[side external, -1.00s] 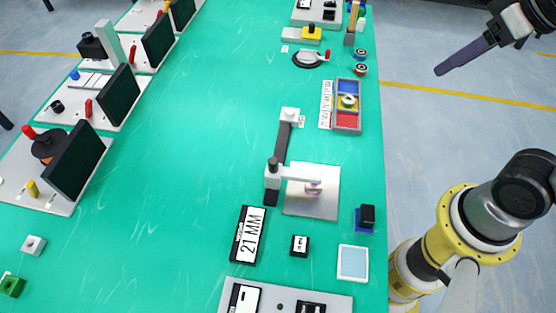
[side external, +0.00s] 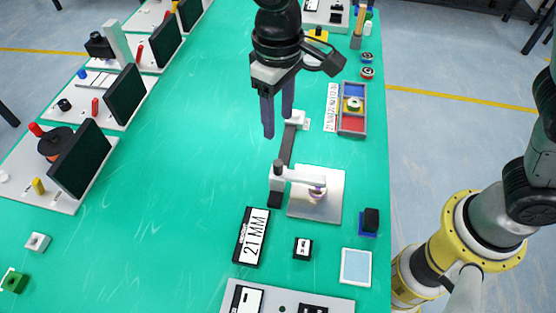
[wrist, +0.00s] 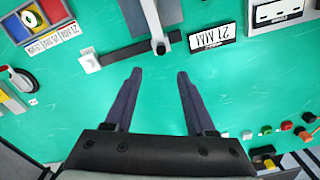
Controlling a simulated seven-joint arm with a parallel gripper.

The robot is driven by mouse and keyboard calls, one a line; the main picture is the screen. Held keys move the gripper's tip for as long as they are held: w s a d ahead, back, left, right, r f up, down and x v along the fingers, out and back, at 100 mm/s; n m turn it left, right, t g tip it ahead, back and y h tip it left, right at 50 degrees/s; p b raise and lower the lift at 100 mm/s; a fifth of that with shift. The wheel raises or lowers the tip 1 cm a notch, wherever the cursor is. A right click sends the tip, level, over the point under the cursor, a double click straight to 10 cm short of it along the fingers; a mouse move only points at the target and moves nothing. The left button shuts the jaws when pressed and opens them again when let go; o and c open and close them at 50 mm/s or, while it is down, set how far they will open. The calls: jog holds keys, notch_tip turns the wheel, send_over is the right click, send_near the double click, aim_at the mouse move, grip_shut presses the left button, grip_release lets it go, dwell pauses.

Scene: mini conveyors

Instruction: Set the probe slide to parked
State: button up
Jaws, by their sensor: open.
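The probe slide has a dark rail (side external: 286,148) with a white block (side external: 295,118) at its far end. Its carriage, topped by a dark knob (side external: 278,166), sits near the rail's near end. A light arm (side external: 302,177) reaches from the carriage over a pale plate (side external: 327,207). In the wrist view the knob (wrist: 160,47) is right of the white block (wrist: 89,61). My gripper (side external: 278,125) is open and empty, above the table beside the rail's far part. In the wrist view my gripper (wrist: 160,74) is apart from the knob.
A display reading 21 MM (side external: 251,237) lies near the carriage. A tray with coloured compartments (side external: 352,122) stands right of the rail's far end. A dark block on a blue base (side external: 370,221) is at the right edge.

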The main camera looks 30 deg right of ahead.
aim_at(278, 163)
notch_tip(278, 163, down, 14)
jog(key=shift+s+a+r, duration=0.1)
jog(key=shift+r, duration=0.05)
dwell(0.4)
grip_shut()
dwell(1.4)
